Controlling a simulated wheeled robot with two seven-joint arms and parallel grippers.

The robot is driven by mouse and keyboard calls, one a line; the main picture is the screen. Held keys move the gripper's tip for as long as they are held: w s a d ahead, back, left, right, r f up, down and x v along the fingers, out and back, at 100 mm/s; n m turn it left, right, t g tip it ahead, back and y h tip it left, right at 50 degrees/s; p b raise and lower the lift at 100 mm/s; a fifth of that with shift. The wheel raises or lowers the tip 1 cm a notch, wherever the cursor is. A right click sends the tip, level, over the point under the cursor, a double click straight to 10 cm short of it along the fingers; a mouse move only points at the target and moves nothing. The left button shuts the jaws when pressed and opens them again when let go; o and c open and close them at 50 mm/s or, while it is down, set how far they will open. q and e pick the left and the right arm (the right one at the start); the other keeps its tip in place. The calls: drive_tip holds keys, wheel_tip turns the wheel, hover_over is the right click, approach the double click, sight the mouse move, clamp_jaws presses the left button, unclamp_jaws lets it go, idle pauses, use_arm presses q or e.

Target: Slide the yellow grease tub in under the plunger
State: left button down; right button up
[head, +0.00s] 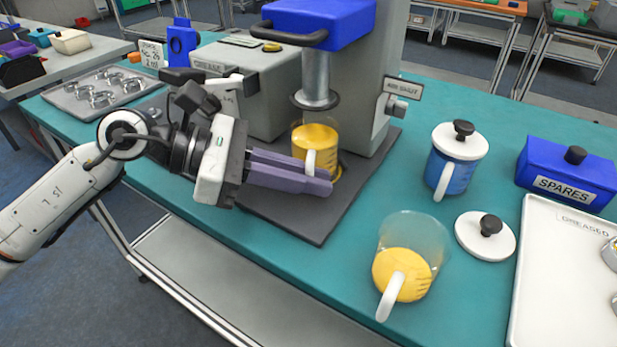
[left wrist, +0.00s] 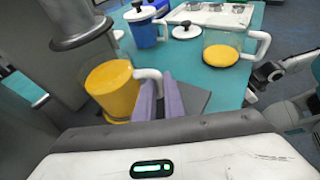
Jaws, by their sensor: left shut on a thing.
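The yellow grease tub (head: 316,138) stands upright on the press's dark base, below the round plunger (head: 316,92). Its white handle faces my left gripper (head: 318,178). The purple fingers are shut on that handle. In the left wrist view the tub (left wrist: 110,92) is left of the fingers, with the plunger (left wrist: 78,28) above and slightly to its left. I cannot tell whether the tub is exactly centred under it. My right gripper (left wrist: 252,92) shows only small and dark at the right of the left wrist view; its fingers are unclear.
The dark base mat (head: 310,222) lies on the teal table. A clear tub part-filled with yellow (head: 405,270), a loose white lid (head: 484,238), a lidded blue tub (head: 455,165), a blue SPARES box (head: 565,172) and a white tray (head: 560,290) stand right. A metal ring tray (head: 75,108) is left.

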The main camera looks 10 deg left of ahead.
use_arm(q)
drive_tip(key=c, duration=1.8)
unclamp_jaws()
drive_tip(key=shift+o, duration=0.2)
drive_tip(key=b+v, duration=0.1)
drive_tip(key=v, duration=0.8)
drive_tip(key=shift+a+b, duration=0.3)
drive_tip(key=shift+s+a+r, duration=0.15)
drive_tip(key=shift+a+r, duration=0.1)
drive_tip(key=shift+a, duration=0.05)
